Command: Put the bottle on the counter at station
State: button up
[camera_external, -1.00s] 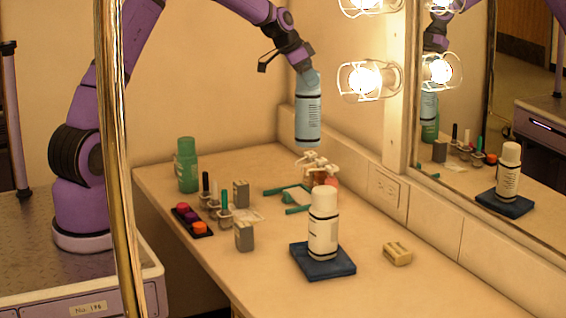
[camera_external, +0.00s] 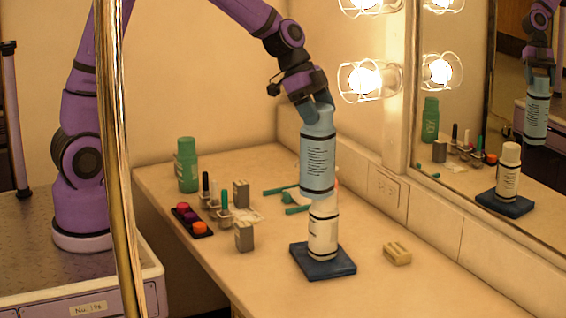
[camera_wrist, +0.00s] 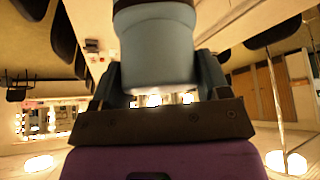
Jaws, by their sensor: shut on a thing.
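My gripper (camera_external: 316,110) is shut on the top of a light blue bottle (camera_external: 318,160) with a printed label and dark bands. The bottle hangs nearly upright above the counter (camera_external: 270,270). In the external view it covers the upper part of a white bottle (camera_external: 323,233), which stands on a dark blue square pad (camera_external: 322,268). The mirror shows the blue bottle raised and apart from the white one. In the wrist view, the held bottle (camera_wrist: 156,45) fills the space between the fingers.
A green bottle (camera_external: 187,165) stands at the counter's back left. Small pots, grey boxes (camera_external: 244,237) and a dark palette (camera_external: 192,220) lie left of the pad. A tan block (camera_external: 397,253) is to its right. Caged bulbs (camera_external: 368,81) and the mirror (camera_external: 455,150) border the right side.

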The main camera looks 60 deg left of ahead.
jog(key=s+d+f+m+g+h, duration=0.1)
jog(key=s+d+f+m, duration=0.1)
jog(key=s+d+f, duration=0.6)
jog(key=s+d+f+m+g, duration=0.1)
jog(key=s+d+f+m, duration=0.25)
jog(key=d+f, duration=0.75)
jog(key=w+d+f, duration=0.3)
jog(key=w+d, duration=0.7)
jog(key=w, duration=0.2)
jog(key=shift+w+d+n, duration=0.25)
jog(key=shift+d+n, duration=0.05)
jog(key=shift+n, duration=0.05)
jog(key=shift+f, duration=0.15)
jog(key=o, duration=1.7)
